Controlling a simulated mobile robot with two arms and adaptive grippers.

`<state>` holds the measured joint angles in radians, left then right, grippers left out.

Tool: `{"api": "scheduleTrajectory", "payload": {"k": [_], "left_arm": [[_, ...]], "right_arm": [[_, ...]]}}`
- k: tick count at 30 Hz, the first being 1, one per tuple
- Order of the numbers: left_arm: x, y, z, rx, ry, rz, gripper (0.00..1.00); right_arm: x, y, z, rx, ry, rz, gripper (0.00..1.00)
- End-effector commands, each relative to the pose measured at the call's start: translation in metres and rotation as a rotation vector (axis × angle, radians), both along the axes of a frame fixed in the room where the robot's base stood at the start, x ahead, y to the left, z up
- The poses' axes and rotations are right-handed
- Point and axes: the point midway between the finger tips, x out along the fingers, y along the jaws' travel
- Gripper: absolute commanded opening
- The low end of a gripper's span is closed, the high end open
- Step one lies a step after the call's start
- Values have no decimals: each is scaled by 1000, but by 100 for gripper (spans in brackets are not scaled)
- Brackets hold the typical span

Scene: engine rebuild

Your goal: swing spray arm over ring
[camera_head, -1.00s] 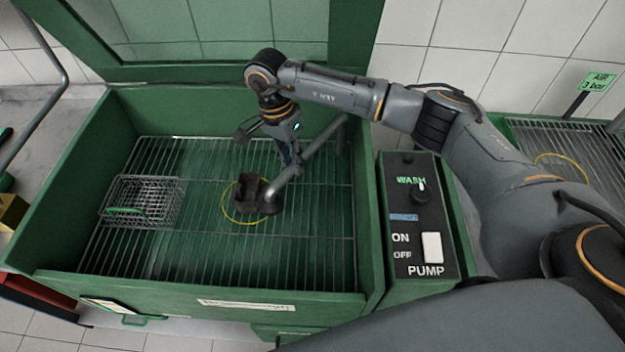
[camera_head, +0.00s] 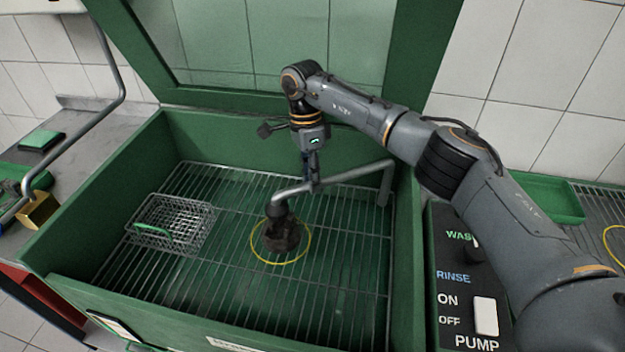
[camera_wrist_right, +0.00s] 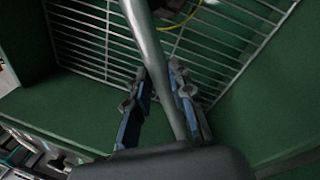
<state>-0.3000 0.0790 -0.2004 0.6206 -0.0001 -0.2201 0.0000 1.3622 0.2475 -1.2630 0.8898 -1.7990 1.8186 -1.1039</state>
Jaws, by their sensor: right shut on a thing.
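The grey spray arm (camera_head: 345,177) reaches from its post at the right rear of the green washer tub to a down-turned dark nozzle (camera_head: 277,209). The nozzle is above or against a dark, dirty part (camera_head: 284,236) inside the yellow ring (camera_head: 308,247) on the rack. I cannot tell whether they touch. My right gripper (camera_head: 313,186) is shut on the spray arm's tube. In the right wrist view the tube (camera_wrist_right: 150,50) runs between the blue-grey fingers (camera_wrist_right: 160,95), and part of the yellow ring (camera_wrist_right: 185,17) shows near the top. My left gripper is not in view.
A wire basket (camera_head: 172,222) with a green handle sits at the left on the wire rack (camera_head: 215,290). The tub walls (camera_head: 95,195) and raised lid (camera_head: 270,100) surround the space. The control panel (camera_head: 462,290) with WASH, RINSE and PUMP controls stands at the right.

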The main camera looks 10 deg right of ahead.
Motion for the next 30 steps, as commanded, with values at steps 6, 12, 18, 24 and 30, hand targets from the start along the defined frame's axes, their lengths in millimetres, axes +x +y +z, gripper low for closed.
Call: {"api": "scheduleTrajectory", "payload": {"k": [6, 12, 18, 24, 30], "left_arm": [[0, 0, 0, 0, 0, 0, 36], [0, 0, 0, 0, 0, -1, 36], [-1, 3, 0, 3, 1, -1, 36], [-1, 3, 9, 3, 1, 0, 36], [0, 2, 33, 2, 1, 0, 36]], "right_arm": [[3, 0, 3, 4, -14, -7, 0], [3, 0, 2, 3, -11, -5, 45], [2, 0, 2, 3, -8, -2, 45], [-6, -1, 4, 3, -6, 33, 45], [-30, -7, 7, 2, -3, 142, 45]]}}
